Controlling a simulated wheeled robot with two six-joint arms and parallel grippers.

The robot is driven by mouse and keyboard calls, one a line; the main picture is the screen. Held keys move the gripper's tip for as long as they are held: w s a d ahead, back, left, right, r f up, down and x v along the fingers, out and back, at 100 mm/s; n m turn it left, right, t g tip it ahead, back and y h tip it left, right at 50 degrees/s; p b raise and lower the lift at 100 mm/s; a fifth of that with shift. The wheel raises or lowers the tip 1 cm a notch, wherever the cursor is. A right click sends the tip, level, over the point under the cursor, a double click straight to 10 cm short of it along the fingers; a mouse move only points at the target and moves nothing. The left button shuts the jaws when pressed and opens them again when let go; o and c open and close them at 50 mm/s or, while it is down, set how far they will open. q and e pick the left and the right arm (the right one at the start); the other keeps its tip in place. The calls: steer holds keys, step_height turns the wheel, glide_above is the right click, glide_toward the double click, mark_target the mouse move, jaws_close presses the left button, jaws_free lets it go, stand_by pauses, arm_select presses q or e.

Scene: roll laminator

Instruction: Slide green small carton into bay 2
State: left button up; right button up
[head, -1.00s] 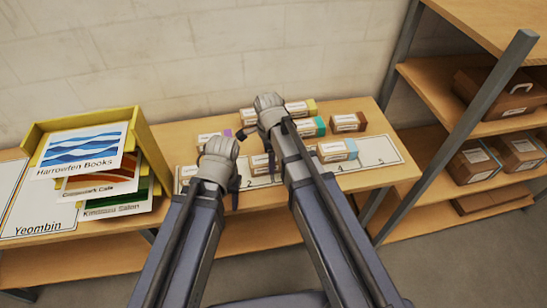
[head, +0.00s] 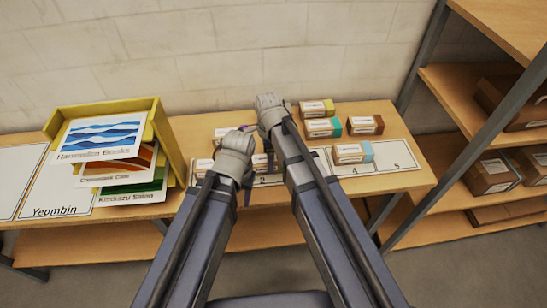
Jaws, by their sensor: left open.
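A small carton with a green-teal end (head: 323,127) stands in the back group on the table, right of my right arm. It is the nearest match I see to the green carton. A white strip (head: 395,153) with numbered bays runs along the table front. The number 2 shows just right of my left gripper (head: 242,190), and bay 2 is partly hidden by my arms. My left gripper points down over the strip, open, apart from the green-teal carton. My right gripper (head: 272,150) is mostly hidden by its own arm, so its jaws cannot be read.
A pale blue-ended carton (head: 353,152) sits at bay 4. Brown (head: 365,125) and yellow-ended (head: 316,107) cartons stand behind. Another carton (head: 202,166) is at the strip's left. A yellow rack (head: 172,140) with printed sheets stands left. A shelf post (head: 497,125) rises at right. Bay 5 looks clear.

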mark_target(262, 159)
steer(key=shift+s+a, duration=0.1)
steer(key=shift+a, duration=1.1)
steer(key=o, duration=1.4)
steer(key=shift+r+p, duration=3.05)
